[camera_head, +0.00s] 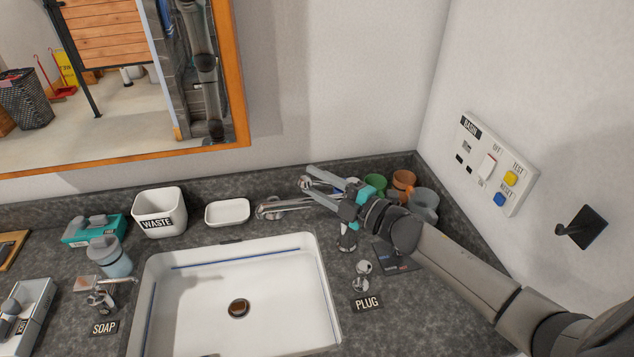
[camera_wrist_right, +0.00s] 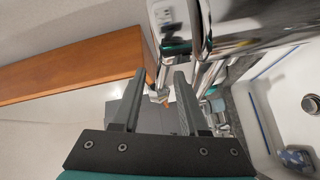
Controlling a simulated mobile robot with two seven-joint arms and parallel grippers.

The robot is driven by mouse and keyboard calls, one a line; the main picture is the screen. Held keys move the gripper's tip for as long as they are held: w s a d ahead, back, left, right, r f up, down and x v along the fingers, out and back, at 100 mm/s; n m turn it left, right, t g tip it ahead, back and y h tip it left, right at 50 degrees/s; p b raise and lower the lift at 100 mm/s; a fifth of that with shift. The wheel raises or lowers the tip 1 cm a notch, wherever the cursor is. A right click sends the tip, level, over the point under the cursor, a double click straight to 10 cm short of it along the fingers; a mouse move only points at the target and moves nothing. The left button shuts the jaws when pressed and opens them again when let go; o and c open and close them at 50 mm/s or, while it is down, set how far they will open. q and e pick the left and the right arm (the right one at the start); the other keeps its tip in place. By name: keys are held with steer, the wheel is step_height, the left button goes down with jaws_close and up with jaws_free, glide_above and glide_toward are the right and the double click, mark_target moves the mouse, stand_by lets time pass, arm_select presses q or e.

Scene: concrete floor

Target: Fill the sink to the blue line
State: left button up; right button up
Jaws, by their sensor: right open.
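The white sink (camera_head: 190,320) sits in the dark counter, with a blue line (camera_head: 235,252) along its inner wall. Its drain (camera_head: 238,308) is dark in the middle; I see no stream and no clear water surface. The chrome faucet (camera_head: 285,207) reaches left over the sink's back edge. My right gripper (camera_head: 312,183) is open at the faucet's top, with a chrome part between or just behind its fingers; contact is unclear. In the right wrist view the open fingers (camera_wrist_right: 157,88) point past large chrome faucet parts (camera_wrist_right: 235,30). A chrome knob (camera_head: 363,268) stands behind the PLUG label (camera_head: 367,303).
Several cups (camera_head: 404,182) crowd the back corner beside my right arm. A WASTE bin (camera_head: 158,212) and white dish (camera_head: 227,212) stand behind the sink. The soap dispenser (camera_head: 103,300) is left. A switch panel (camera_head: 490,165) and black hook (camera_head: 582,228) are on the right wall.

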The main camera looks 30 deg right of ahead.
jaws_close()
steer(key=shift+a, duration=0.15)
stand_by(1.2)
